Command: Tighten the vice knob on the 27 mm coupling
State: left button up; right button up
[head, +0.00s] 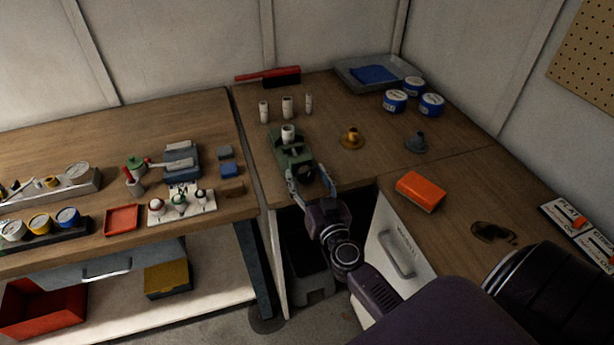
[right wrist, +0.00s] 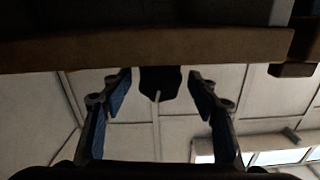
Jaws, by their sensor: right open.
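The green vice (head: 289,153) stands at the front edge of the middle bench. A white cylindrical coupling (head: 288,133) stands upright in it; its size cannot be read. My right gripper (head: 309,181) is open at the front end of the vice, its two fingers spread apart. In the right wrist view, a dark blocky piece (right wrist: 160,83), apparently the vice knob, shows between the open fingers (right wrist: 160,98), with visible gaps on both sides. In the head view the knob is hard to make out. My left gripper is not in view.
Several white cylinders (head: 287,107) stand behind the vice. The bench edge (right wrist: 150,48) runs close above my right fingers in the wrist view.

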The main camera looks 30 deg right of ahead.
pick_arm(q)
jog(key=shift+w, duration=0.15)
pick_arm(e)
jog(key=c, duration=1.2)
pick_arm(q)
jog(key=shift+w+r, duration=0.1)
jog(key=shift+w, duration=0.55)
pick_arm(e)
jog(key=shift+m+p, duration=0.5)
jog(key=shift+m, duration=0.6)
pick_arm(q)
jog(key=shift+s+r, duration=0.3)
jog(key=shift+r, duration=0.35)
pick_arm(e)
jog(key=shift+m, duration=1)
jog(key=shift+f, duration=0.1)
